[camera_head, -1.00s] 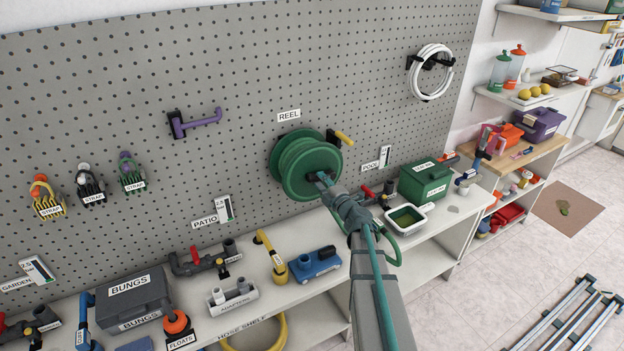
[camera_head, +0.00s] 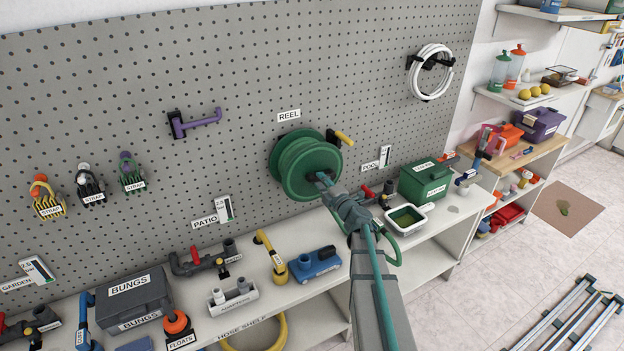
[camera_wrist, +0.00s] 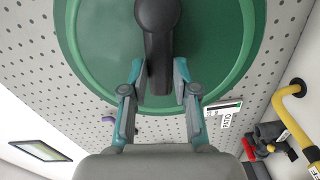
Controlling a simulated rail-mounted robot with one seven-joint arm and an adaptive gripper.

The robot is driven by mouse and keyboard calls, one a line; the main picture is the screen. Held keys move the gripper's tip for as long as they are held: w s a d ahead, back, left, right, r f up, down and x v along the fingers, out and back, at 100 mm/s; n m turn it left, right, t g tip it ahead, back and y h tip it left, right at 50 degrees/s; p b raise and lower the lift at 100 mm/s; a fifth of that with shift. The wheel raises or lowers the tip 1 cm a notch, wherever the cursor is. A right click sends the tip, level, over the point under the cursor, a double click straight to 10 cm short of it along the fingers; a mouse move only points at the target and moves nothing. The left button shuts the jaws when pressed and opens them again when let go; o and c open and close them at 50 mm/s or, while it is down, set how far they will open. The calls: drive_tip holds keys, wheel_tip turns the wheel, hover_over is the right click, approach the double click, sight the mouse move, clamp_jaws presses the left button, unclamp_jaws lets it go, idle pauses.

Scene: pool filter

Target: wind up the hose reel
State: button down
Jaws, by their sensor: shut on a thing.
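The green hose reel (camera_head: 296,160) hangs on the grey pegboard under the REEL label (camera_head: 289,115), and its round face fills the top of the wrist view (camera_wrist: 100,45). A dark crank handle (camera_wrist: 158,45) sticks out from the reel's face toward the wrist camera. My gripper (camera_head: 322,180) is at the lower right part of the reel's face. In the wrist view its two fingers (camera_wrist: 158,84) are shut on the handle, one on each side. In the head view the handle is mostly hidden by my gripper.
A yellow-handled lever (camera_head: 344,137) sticks out just right of the reel. A bench (camera_head: 290,295) below holds pipe fittings, a green box (camera_head: 424,180) and a white tray (camera_head: 408,217). A purple hook (camera_head: 195,122) is on the board to the left.

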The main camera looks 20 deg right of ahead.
drive_tip(key=c, duration=1)
unclamp_jaws()
drive_tip(key=shift+c, duration=0.2)
drive_tip(key=s, duration=0.6)
drive_tip(key=shift+d, duration=0.35)
